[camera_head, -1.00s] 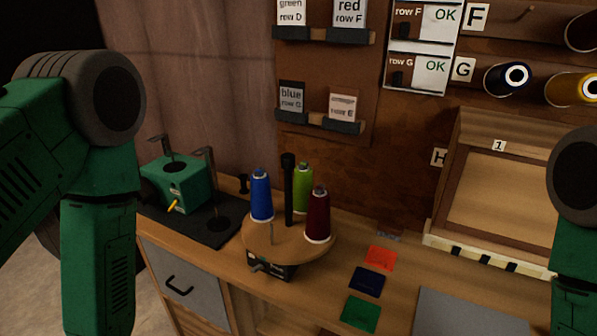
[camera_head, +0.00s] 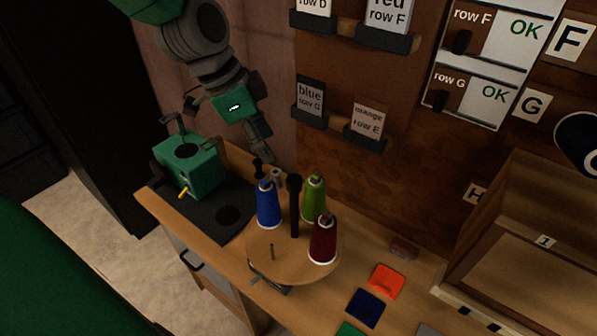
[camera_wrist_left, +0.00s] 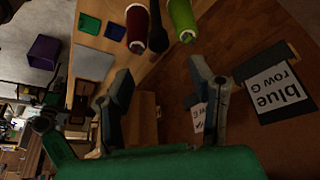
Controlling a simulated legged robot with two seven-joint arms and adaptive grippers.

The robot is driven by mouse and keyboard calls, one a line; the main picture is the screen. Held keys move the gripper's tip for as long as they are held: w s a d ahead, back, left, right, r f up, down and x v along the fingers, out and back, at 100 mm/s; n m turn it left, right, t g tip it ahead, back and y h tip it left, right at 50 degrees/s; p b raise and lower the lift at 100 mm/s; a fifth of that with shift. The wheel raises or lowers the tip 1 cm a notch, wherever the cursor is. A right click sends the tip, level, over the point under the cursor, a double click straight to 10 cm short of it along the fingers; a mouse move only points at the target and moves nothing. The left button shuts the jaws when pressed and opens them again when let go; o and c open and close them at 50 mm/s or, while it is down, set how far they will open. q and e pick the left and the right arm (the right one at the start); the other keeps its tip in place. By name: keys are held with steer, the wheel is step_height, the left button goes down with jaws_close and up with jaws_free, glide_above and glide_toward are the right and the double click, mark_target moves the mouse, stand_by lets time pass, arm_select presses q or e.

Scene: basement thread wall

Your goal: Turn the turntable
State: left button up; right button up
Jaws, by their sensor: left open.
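The turntable (camera_head: 298,269) is a round wooden disc on the bench with a black centre post (camera_head: 294,207). A blue cone (camera_head: 268,205), a green cone (camera_head: 313,197) and a dark red cone (camera_head: 323,240) stand on it, and one thin peg (camera_head: 272,252) is bare. My left gripper (camera_head: 261,148) is open above and behind the turntable, near the back wall, apart from the cones. In the left wrist view its open fingers (camera_wrist_left: 160,78) have nothing between them; the red cone (camera_wrist_left: 137,28), post and green cone (camera_wrist_left: 182,20) show beyond. My right gripper is out of view.
A green machine (camera_head: 190,166) on a dark base stands left of the turntable. Orange (camera_head: 386,281) and blue (camera_head: 366,307) squares lie to its right. Labelled card shelves (camera_head: 340,123) are on the wall close to my left gripper. A wooden box (camera_head: 520,255) stands at right.

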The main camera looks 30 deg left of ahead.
mark_target(293, 178)
arm_select(q)
steer(key=x, duration=0.7)
steer(key=d+x, duration=0.1)
steer(key=x, duration=0.2)
steer(key=shift+w, duration=0.1)
steer(key=shift+w+a+f, duration=0.1)
steer(key=shift+w+f, duration=0.05)
steer(key=shift+f, duration=0.4)
steer(key=shift+w+a+f, duration=0.1)
steer(key=shift+a+f, duration=0.05)
steer(key=shift+f, duration=0.1)
steer(key=shift+d+r, duration=0.1)
steer(key=shift+d, duration=0.2)
jaws_close()
